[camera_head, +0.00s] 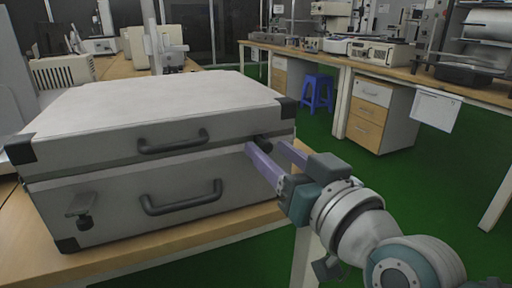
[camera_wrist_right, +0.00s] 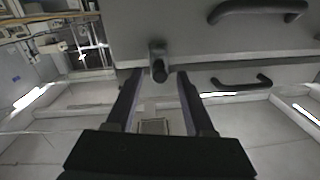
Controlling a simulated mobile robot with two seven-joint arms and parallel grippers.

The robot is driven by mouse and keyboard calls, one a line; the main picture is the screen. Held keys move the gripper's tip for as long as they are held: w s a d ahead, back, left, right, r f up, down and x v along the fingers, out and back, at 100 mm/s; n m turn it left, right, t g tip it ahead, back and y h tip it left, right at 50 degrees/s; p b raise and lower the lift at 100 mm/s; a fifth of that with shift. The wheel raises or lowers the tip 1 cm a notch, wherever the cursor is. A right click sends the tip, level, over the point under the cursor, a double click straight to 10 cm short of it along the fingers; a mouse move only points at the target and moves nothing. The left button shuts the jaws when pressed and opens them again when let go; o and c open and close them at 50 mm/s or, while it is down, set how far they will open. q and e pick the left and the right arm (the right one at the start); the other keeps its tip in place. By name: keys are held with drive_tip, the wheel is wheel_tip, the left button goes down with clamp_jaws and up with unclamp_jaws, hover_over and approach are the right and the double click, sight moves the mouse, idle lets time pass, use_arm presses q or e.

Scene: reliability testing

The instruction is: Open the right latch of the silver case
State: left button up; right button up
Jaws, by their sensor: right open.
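The silver case (camera_head: 110,185) lies flat on the wooden table with its lid down, with black corners and two dark handles on its front. Its right latch (camera_head: 263,140) is a small dark piece near the right end of the front seam, partly hidden by my gripper. In the right wrist view the latch (camera_wrist_right: 158,62) sits between the fingertips. My right gripper (camera_head: 266,148) is open, its purple fingers reaching to either side of the latch; I cannot tell whether they touch it. The left latch (camera_head: 82,206) sticks out low on the case front. My left gripper is not in view.
The table's front edge (camera_head: 180,243) runs just below the case. Cream-coloured equipment (camera_head: 62,72) stands behind the case at the left. A blue stool (camera_head: 317,92) and a drawer cabinet (camera_head: 380,112) stand further back on the right. The green floor between is clear.

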sight(266, 152)
clamp_jaws()
idle(0.4)
drive_tip(key=shift+f+b, duration=0.3)
drive_tip(key=shift+b, duration=0.3)
drive_tip(key=shift+s+d+f+n+t+y+b, duration=0.15)
drive_tip(key=shift+f+t+y+b, duration=0.65)
drive_tip(key=shift+b, duration=2.35)
drive_tip(key=shift+s+a+f+n+t+y+b, duration=0.15)
drive_tip(key=shift+t+b, duration=1.25)
drive_tip(key=shift+b, duration=1.75)
drive_tip(key=shift+s+d+f+t+y+b, duration=0.15)
drive_tip(key=shift+f+t+y+b, duration=0.65)
drive_tip(key=shift+b, duration=2.35)
drive_tip(key=shift+r+t+h, duration=0.25)
drive_tip(key=shift+r+t, duration=0.05)
drive_tip(key=shift+r, duration=0.1)
